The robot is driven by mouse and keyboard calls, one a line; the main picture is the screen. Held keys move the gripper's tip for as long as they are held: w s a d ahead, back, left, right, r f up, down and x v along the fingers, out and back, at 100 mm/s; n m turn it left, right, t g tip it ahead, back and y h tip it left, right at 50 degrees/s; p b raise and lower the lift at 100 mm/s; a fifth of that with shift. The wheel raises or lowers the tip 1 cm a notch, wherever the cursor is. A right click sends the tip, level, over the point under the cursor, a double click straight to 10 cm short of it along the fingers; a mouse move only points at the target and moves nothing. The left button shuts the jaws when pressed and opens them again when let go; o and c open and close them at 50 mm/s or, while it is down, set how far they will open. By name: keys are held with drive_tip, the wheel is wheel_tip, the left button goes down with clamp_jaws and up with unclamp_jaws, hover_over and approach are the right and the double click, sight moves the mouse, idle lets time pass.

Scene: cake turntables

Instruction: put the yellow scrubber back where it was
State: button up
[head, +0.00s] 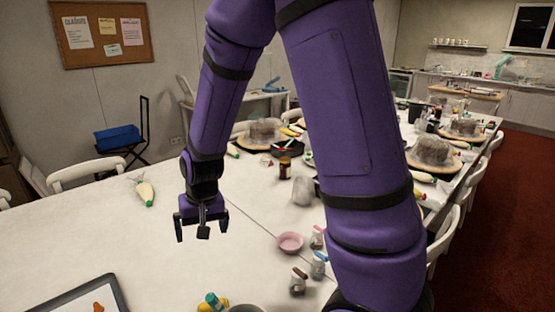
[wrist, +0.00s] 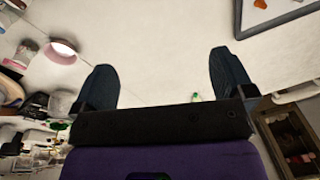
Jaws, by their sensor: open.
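My gripper (head: 202,230) hangs over the white table (head: 110,235) with its fingers pointing down. In the wrist view my gripper (wrist: 164,78) shows two dark fingers spread wide with nothing between them. I cannot make out a yellow scrubber with certainty. A small yellow thing (head: 208,306) with a teal part beside it is cut off at the bottom edge of the head view. It is too small and cropped to tell what it is. My arm hides the middle right of the table.
A piping bag (head: 145,193) lies to the left. A dark-framed tablet or tray (head: 80,298) is at the front left. Cake turntables (head: 432,158) crowd the back right. The table's left middle is mostly clear.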

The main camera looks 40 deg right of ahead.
drive_tip(key=s+d+r+n+t, duration=0.1)
drive_tip(key=s+r, duration=0.3)
drive_tip(key=r, duration=0.4)
drive_tip(key=s+d+r+n+t, duration=0.15)
drive_tip(key=s+r, duration=0.25)
drive_tip(key=r, duration=0.4)
drive_tip(key=s+d+r, duration=0.1)
drive_tip(key=s+r, duration=0.3)
drive_tip(key=s, duration=0.2)
drive_tip(key=s+d+r+t+h, duration=0.1)
drive_tip(key=s+d+r, duration=0.1)
drive_tip(key=s, duration=0.5)
drive_tip(key=shift+d+r, duration=0.2)
drive_tip(key=shift+r, duration=0.65)
drive_tip(key=shift+w+n, duration=0.1)
drive_tip(key=shift+n, duration=0.15)
